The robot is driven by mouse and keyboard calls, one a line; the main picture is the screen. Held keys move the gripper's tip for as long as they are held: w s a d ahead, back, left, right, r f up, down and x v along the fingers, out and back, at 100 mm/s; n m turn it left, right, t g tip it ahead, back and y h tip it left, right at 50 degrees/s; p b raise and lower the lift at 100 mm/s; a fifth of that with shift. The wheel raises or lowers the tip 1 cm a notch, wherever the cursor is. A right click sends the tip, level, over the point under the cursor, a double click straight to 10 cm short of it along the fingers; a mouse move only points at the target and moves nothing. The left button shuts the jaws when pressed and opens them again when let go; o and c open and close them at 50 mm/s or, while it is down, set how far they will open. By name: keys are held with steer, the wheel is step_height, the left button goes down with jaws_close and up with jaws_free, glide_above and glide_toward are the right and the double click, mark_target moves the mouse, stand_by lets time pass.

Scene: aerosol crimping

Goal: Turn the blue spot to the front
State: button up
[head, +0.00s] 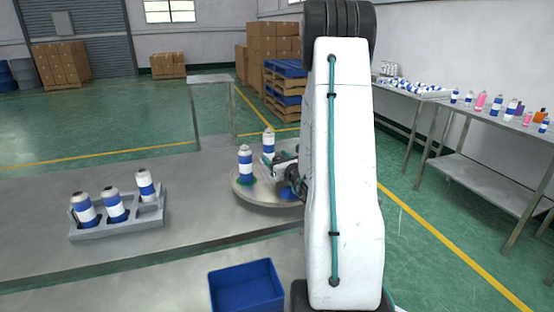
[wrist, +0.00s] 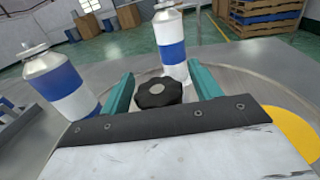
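The round turntable (head: 262,203) is a grey disc in the middle of the head view. The blue spot (head: 286,192) lies on its near right part, partly covered by my arm. One white-and-blue can (head: 245,163) stands on a green spot (head: 244,181). Another can (head: 268,143) stands farther back. My gripper (wrist: 163,85) is open, its teal fingers on either side of the black knob (wrist: 158,93) at the turntable's centre, with gaps showing. A yellow spot (wrist: 296,135) shows at right in the wrist view. The blue spot is hidden there.
A grey rack (head: 118,230) with three cans stands left of the turntable on the metal table (head: 45,238). A blue bin (head: 246,287) is in front of the table. Side tables (head: 480,165) with bottles stand at right. Pallets and boxes are at the back.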

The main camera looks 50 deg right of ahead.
steer(key=v, duration=0.8)
stand_by(0.6)
